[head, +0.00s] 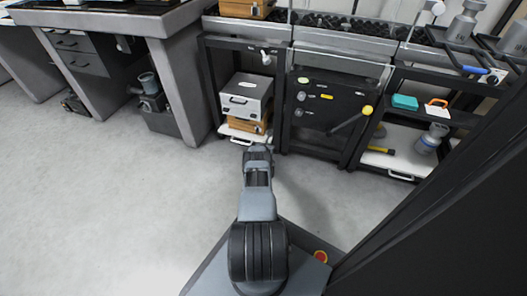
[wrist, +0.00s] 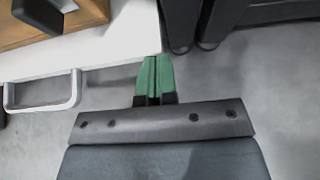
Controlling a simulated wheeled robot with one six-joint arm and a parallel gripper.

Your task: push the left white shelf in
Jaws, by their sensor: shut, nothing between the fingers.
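The left white shelf (head: 228,131) sits low in the black rack, with its front sticking out. In the wrist view the shelf (wrist: 105,50) fills the upper left, with its white handle (wrist: 42,107) on the front edge. My gripper (wrist: 152,72) is shut and empty, its green fingers together. The fingertips are at the right end of the shelf's front edge, right of the handle; I cannot tell whether they touch it. In the head view my arm's end hides part of the shelf's right side.
A wooden box (head: 246,126) with a grey case (head: 245,96) on top stands on the left shelf. Black rack legs (wrist: 180,22) stand just right of it. The grey floor (head: 120,200) at left is clear.

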